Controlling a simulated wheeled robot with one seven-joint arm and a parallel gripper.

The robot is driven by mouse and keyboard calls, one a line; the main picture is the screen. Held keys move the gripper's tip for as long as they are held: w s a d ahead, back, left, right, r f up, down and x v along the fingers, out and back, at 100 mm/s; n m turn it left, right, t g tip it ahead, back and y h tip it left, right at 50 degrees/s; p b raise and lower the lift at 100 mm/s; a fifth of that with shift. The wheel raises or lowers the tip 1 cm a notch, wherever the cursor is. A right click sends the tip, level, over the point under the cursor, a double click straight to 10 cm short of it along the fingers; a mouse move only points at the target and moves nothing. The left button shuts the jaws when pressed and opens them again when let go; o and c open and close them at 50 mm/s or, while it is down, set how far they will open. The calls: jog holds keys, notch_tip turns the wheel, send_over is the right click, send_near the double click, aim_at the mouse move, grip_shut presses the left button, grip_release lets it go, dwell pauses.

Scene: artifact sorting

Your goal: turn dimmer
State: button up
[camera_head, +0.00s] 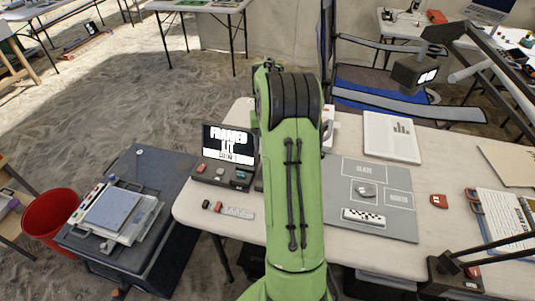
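My green arm (293,170) rises through the middle of the view and hides part of the table behind it. My gripper does not show. A black desk lamp stands at the right, with its lit head (413,74) over the back of the table. Its dark base (449,278) sits at the table's front right edge, with a small red part (472,272) on it. I cannot tell for sure which part is the dimmer. A black device with a lit text screen (229,145) and several buttons stands left of my arm.
The pale table (440,165) bears a grey mat (345,172) with a stone piece and checkered scale bar, a white binder (391,137) and a red tag (438,201). A dark cart (150,255) and a red bin (52,222) stand left.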

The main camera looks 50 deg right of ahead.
notch_tip(320, 180, up, 4)
jog(key=shift+r+p, duration=0.1)
jog(key=shift+p, duration=0.25)
jog(key=s+a+r+n+t+h+p, duration=0.1)
jog(key=s+a+r+n, duration=0.15)
jog(key=a+r, duration=0.65)
jog(key=s+a+r+n+t+p, duration=0.25)
jog(key=a+r, duration=0.35)
jog(key=a, duration=0.6)
jog(key=s+a+n+t+y, duration=0.1)
jog(key=s+a+n+t, duration=0.1)
jog(key=s+a, duration=0.8)
jog(key=s+n, duration=0.1)
jog(key=s, duration=0.2)
jog(key=shift+n+p, duration=0.3)
jog(key=shift+p, duration=0.05)
